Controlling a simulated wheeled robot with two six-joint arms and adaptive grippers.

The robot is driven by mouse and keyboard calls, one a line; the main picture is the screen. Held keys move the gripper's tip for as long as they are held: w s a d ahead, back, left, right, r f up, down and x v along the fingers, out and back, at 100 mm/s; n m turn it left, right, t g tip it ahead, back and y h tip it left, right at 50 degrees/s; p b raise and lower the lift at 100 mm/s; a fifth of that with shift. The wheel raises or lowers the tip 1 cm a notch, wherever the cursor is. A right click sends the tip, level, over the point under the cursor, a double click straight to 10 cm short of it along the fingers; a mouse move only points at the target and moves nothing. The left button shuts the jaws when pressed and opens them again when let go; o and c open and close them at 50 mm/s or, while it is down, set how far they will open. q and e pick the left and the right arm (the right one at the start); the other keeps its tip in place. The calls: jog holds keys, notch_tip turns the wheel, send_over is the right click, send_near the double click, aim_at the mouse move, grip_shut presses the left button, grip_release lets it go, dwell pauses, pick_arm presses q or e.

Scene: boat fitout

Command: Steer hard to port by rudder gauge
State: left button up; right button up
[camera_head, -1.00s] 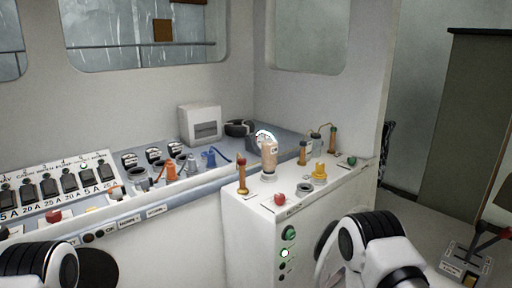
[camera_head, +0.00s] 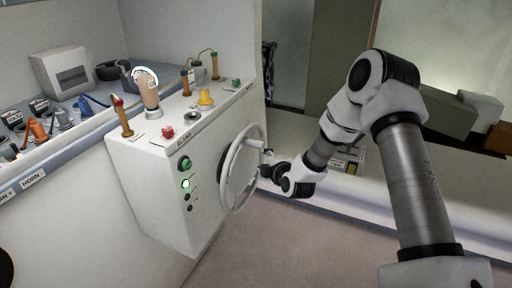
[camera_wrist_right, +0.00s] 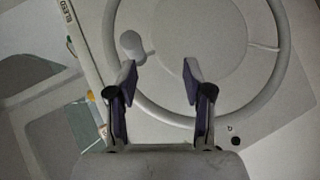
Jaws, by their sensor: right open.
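The grey steering wheel (camera_head: 231,207) is on the right-hand side of the white console (camera_head: 152,195). A knob (camera_head: 268,152) stands out from its rim. The wheel (camera_wrist_right: 150,112) and knob (camera_wrist_right: 132,43) also show in the right wrist view. My right gripper (camera_head: 266,171) is open in front of the wheel. In the right wrist view its fingers (camera_wrist_right: 160,84) are spread and empty, with the knob just above and left of the left fingertip. A round gauge (camera_head: 147,72) is partly hidden behind a beige lever (camera_head: 151,94); its reading is too small to tell. My left gripper is out of view.
The console top carries a red-tipped lever (camera_head: 125,118), a red button (camera_head: 167,132) and a yellow knob (camera_head: 205,97). Green buttons (camera_head: 185,163) are on its front. A switch panel with orange and blue levers is at left. Open floor (camera_head: 265,250) lies below the wheel.

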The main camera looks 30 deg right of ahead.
aim_at(257, 145)
jog(key=r, duration=0.1)
jog(key=d+r, duration=0.1)
jog(key=r, duration=0.1)
jog(key=shift+w+d+m+t, duration=0.1)
jog(key=shift+d+m+t, duration=0.05)
jog(key=shift+m+t, duration=0.15)
jog(key=p+x, duration=0.1)
jog(key=x, duration=0.6)
jog(key=shift+w, duration=0.45)
grip_shut()
